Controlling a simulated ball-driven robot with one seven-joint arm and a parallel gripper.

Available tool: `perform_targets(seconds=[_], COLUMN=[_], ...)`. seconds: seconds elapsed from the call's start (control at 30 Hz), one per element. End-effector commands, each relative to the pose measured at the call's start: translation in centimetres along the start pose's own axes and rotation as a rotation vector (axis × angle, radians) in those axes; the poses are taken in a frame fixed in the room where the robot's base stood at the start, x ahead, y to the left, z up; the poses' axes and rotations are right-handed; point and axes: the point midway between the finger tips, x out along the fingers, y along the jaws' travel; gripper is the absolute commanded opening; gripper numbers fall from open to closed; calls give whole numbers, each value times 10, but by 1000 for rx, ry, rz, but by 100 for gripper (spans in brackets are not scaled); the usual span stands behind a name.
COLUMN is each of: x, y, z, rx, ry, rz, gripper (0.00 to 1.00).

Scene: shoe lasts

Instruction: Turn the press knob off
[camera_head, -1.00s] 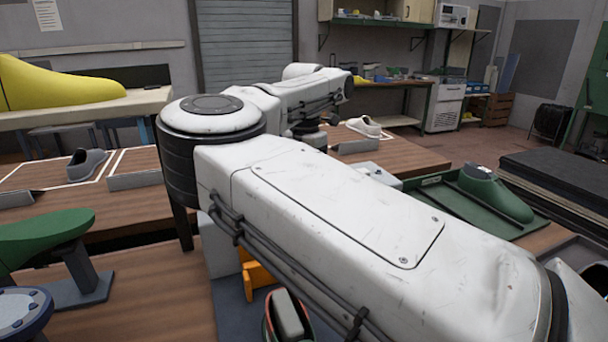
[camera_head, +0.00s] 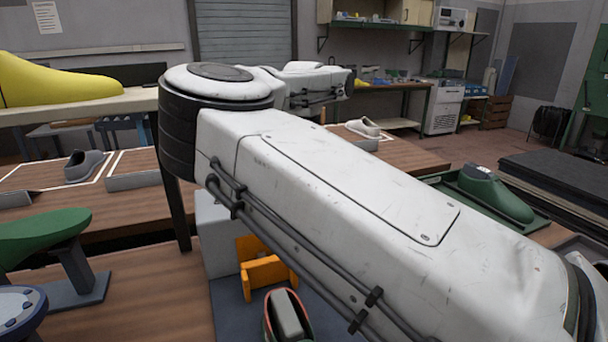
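I cannot make out a press knob in the head view. A pale box (camera_head: 216,236) with orange blocks (camera_head: 266,270) beside it stands on a dark blue-grey base (camera_head: 235,312); I cannot tell whether this is the press. My white arm covers much of the middle and right of the view, including part of this fixture. My arm's far links reach toward the back of the table. My gripper is hidden behind the arm, so its fingers do not show.
A red-rimmed shoe with a grey insert (camera_head: 287,315) sits below the orange blocks. A green form on a stand (camera_head: 45,235) is at left. A grey shoe (camera_head: 84,166) and white shoe (camera_head: 363,127) lie farther back. A green shoe (camera_head: 495,192) sits in a green tray (camera_head: 437,181).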

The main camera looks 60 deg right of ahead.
Motion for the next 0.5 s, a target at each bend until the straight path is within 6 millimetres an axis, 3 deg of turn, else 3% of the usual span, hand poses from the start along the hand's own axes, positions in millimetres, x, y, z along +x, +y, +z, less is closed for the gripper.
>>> perform_targets(seconds=[0.5], x=[-1], y=[1], z=[0], rx=[-41], ry=[-2], rz=[1], gripper=[12])
